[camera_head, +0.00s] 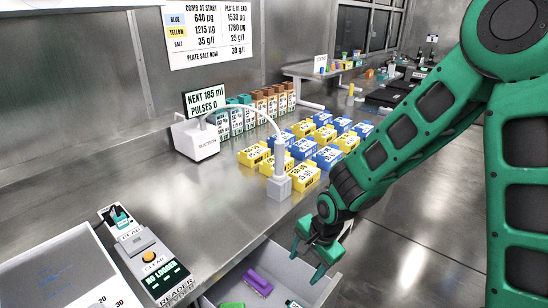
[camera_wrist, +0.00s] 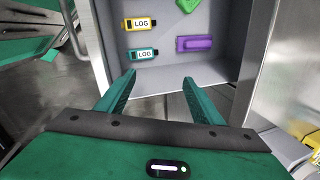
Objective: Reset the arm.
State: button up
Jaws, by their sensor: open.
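My green arm reaches in from the right in the head view. My gripper (camera_head: 318,250) hangs in front of the bench edge, over an open drawer (camera_head: 228,284). In the wrist view my gripper (camera_wrist: 158,98) has its two fingers spread apart with nothing between them. The fingers point at the drawer (camera_wrist: 160,75). Inside the drawer lie a yellow LOG stick (camera_wrist: 140,23), a teal LOG stick (camera_wrist: 142,54), a purple block (camera_wrist: 195,43) and a green piece (camera_wrist: 187,4). The gripper is apart from all of them.
The metal bench holds a white suction unit (camera_head: 196,139) with a curved hose, blue and yellow labelled blocks (camera_head: 327,158), and a row of brown and teal boxes (camera_head: 258,104). A reader device (camera_head: 150,256) sits at the front left. The floor at the right is clear.

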jog(key=s+d+r+n+t+h, duration=0.1)
jog(key=s+d+r+n, duration=0.3)
jog(key=d+r, duration=0.7)
jog(key=s+d+r+n+t+h, duration=0.1)
jog(key=s+d+r+n+t, duration=0.1)
jog(key=d+r+n, duration=0.65)
jog(key=s+d+m+g, duration=0.5)
jog(key=s+d+m, duration=0.3)
jog(key=s+d, duration=0.4)
jog(key=s, duration=0.4)
jog(key=shift+s+d, duration=0.2)
jog(key=shift+d, duration=0.05)
jog(key=shift+r+m, duration=0.1)
jog(key=shift+m, duration=0.15)
jog(key=shift+w+f, duration=0.25)
jog(key=shift+w, duration=0.35)
